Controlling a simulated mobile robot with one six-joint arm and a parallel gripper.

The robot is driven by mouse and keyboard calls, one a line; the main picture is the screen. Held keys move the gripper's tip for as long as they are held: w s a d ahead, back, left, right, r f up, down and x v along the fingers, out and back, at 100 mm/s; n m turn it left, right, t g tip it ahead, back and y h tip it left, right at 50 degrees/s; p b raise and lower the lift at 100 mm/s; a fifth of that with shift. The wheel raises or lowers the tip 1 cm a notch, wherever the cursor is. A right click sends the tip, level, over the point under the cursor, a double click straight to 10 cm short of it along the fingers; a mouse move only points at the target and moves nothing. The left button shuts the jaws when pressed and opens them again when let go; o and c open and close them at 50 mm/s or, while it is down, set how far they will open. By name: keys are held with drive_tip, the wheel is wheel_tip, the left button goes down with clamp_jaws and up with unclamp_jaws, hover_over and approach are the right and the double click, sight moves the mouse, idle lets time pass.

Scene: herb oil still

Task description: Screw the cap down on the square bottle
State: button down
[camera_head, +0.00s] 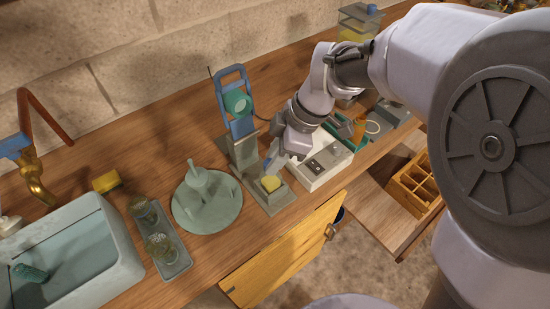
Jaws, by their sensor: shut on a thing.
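A small yellow block-like thing (270,184) sits in a grey holder (269,204) near the front edge of the bench; it looks like the square bottle, but it is too small to be sure. My gripper (273,162) points down just above and behind it. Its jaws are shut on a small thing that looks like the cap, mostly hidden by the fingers. I cannot tell whether the cap touches the bottle's neck.
A blue frame with a teal round part (236,102) stands behind the holder. A round grey-green plate (184,212) with a vessel is at left, beside a tray (176,262) with two glass jars. A white box (325,161) is close at right. An open drawer (375,207) juts out.

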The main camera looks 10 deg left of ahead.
drive_tip(key=m+t+b, duration=0.2)
drive_tip(key=m+b, duration=0.1)
drive_tip(key=m, duration=0.2)
drive_tip(key=shift+f, duration=0.1)
drive_tip(key=m+t, duration=0.1)
drive_tip(key=m, duration=0.1)
drive_tip(key=m+h, duration=0.1)
drive_tip(key=m, duration=0.2)
drive_tip(key=shift+t, duration=0.4)
drive_tip(key=c, duration=1.4)
unclamp_jaws()
drive_tip(key=o, duration=0.3)
drive_tip(key=shift+w, duration=0.15)
drive_tip(key=shift+o, duration=0.2)
drive_tip(key=shift+c, duration=0.4)
